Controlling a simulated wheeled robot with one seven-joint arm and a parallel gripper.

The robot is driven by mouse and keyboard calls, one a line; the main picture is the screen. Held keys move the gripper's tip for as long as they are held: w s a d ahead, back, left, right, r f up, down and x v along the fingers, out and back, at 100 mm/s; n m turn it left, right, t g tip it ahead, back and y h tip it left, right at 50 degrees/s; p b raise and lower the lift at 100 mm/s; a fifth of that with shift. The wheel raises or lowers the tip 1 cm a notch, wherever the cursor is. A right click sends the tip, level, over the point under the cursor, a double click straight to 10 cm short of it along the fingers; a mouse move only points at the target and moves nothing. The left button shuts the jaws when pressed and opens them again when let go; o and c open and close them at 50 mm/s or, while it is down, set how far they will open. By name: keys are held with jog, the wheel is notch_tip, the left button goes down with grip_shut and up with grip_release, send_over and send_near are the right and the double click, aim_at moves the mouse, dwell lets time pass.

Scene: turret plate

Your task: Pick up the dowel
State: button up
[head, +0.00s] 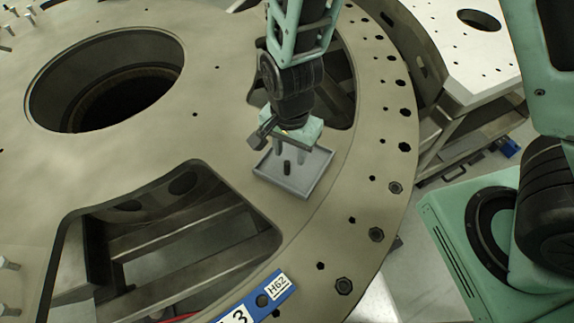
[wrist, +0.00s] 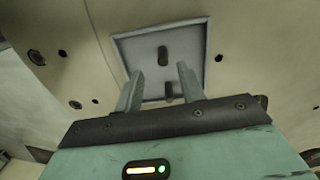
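A short dark dowel (head: 287,168) stands in a shallow grey square tray (head: 318,180) on the turret plate. The wrist view shows a dark dowel shape (wrist: 163,56) beyond my fingertips, inside the tray (wrist: 205,50). A second small dark shape (wrist: 169,90) shows between the fingers; I cannot tell whether it is another piece or a shadow. My gripper (head: 290,158) points down over the tray, and its two fingers (wrist: 160,70) are apart with nothing held between them. I cannot tell the exact height of the fingertips above the tray floor.
The large round turret plate (head: 225,155) has a big round hole (head: 105,85) at left and a cutout (head: 165,240) in front of the tray. Bolts and holes line its rim. A blue label block (head: 262,301) lies near the front edge. A metal cart (head: 470,130) stands at right.

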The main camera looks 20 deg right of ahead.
aim_at(288, 161)
jog(key=shift+w+a+f+p, duration=0.15)
jog(key=shift+f+p, duration=0.45)
jog(key=shift+f, duration=2.05)
grip_shut()
